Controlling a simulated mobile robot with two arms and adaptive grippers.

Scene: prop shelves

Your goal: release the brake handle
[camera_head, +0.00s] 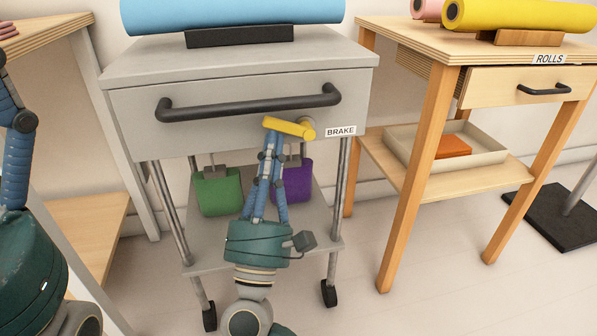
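The brake handle (294,128) is a short yellow lever on the front of the grey cart's drawer (230,112), beside a white BRAKE label (340,131). It lies nearly level, its free end to the left and its round pivot at the right. My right gripper (269,138) reaches up from below, its blue fingers drawn together at the lever's left end. They look shut on it, though the contact is small in view. My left gripper (18,125) is at the left edge, cut off by the frame, so its opening cannot be judged.
A dark bar handle (248,104) crosses the drawer just above the lever. A blue roll (230,14) lies on the cart. A wooden ROLLS table (437,130) stands at right, with floor between.

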